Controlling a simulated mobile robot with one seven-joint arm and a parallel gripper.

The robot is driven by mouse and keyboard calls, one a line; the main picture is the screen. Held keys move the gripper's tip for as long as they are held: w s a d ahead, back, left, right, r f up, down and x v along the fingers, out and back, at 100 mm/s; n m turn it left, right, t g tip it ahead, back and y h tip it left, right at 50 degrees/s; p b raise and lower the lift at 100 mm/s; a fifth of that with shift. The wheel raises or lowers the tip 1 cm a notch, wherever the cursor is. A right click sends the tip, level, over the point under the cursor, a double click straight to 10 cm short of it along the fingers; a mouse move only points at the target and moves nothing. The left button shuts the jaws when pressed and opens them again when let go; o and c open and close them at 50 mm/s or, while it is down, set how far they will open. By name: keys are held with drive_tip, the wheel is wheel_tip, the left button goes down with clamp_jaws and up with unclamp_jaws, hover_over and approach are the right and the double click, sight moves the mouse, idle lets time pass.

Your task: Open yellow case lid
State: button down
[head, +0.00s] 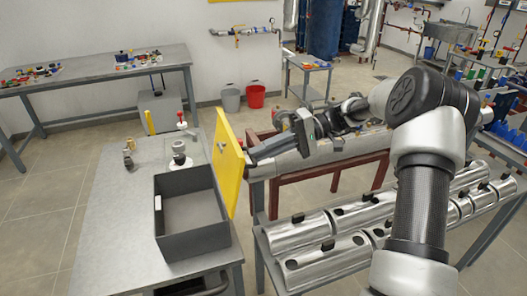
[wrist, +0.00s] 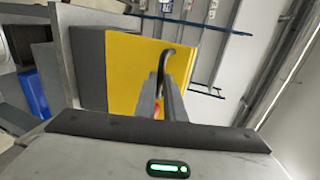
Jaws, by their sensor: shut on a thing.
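The yellow lid (head: 229,168) stands about upright along the right side of the dark grey case (head: 200,242) on the grey table. The case is open at the top and its inside looks empty. My gripper (head: 251,158) is at the lid's outer right face. In the wrist view the yellow lid (wrist: 138,66) fills the middle, with a dark curved handle (wrist: 161,68) on it. My gripper (wrist: 170,95) is shut on this handle. The exact contact is partly hidden by the fingers.
A white-based fitting (head: 179,163) and small brass parts (head: 128,157) stand behind the case on the table (head: 110,215). Metal cylinders (head: 325,262) lie on a rack at the right.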

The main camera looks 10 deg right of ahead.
drive_tip(key=shift+s+a+f, duration=0.15)
drive_tip(key=shift+s+f, duration=0.05)
drive_tip(key=shift+f, duration=0.4)
drive_tip(key=c, duration=2.1)
unclamp_jaws()
drive_tip(key=shift+o, duration=1.3)
drive_tip(key=shift+w+a, duration=0.15)
drive_tip(key=shift+a, duration=0.1)
drive_tip(key=p+v, duration=0.1)
drive_tip(key=v, duration=1.6)
drive_tip(key=shift+d+r, duration=0.25)
drive_tip(key=shift+r, duration=0.15)
drive_tip(key=shift+w, duration=0.1)
